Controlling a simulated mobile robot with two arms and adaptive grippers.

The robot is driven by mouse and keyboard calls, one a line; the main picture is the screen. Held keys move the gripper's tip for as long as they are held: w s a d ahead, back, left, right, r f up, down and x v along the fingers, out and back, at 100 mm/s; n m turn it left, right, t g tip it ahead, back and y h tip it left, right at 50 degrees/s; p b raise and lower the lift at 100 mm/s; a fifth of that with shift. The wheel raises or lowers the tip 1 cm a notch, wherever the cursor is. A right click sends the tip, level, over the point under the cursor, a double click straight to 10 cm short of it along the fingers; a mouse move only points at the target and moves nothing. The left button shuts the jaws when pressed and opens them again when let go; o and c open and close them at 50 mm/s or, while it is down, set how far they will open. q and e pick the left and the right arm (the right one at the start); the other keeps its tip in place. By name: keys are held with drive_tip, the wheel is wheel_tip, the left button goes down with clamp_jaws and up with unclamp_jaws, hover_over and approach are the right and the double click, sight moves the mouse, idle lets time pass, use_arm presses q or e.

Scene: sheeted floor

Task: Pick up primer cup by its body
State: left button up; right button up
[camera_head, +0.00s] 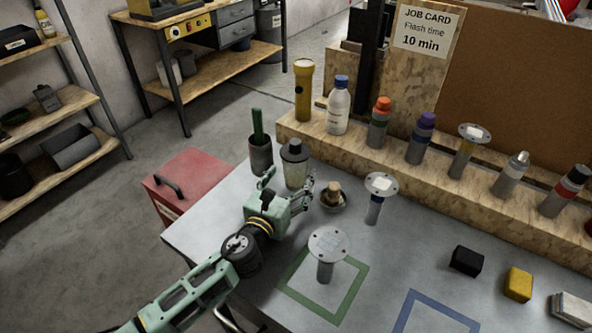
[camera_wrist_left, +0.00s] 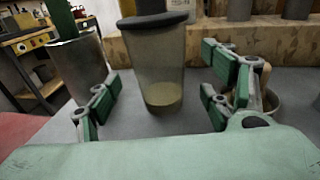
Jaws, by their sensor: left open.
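The primer cup, which I take to be the translucent cup with a dark lid (camera_head: 295,171), stands upright on the grey table. In the left wrist view the cup (camera_wrist_left: 158,65) is straight ahead, with pale contents in its bottom. My left gripper (camera_head: 287,187) is open and empty just in front of it. In the left wrist view the fingers (camera_wrist_left: 160,98) are spread to the left and right of the cup, with visible gaps on both sides. The lid's top is cut off there. My right gripper is not in view.
A grey pot with a green handle (camera_head: 260,152) stands close left of the cup. A small bowl with a brush-like knob (camera_head: 333,197) sits close to the right finger. A disc-topped stand (camera_head: 328,247) is on the green square. Bottles line the wooden ledge (camera_head: 400,165) behind.

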sight(291, 176)
use_arm(q)
drive_tip(key=shift+x, duration=1.95)
drive_tip(key=shift+r, duration=0.1)
drive_tip(key=shift+a, duration=0.1)
drive_tip(key=shift+c, duration=0.7)
drive_tip(key=c, duration=1.1)
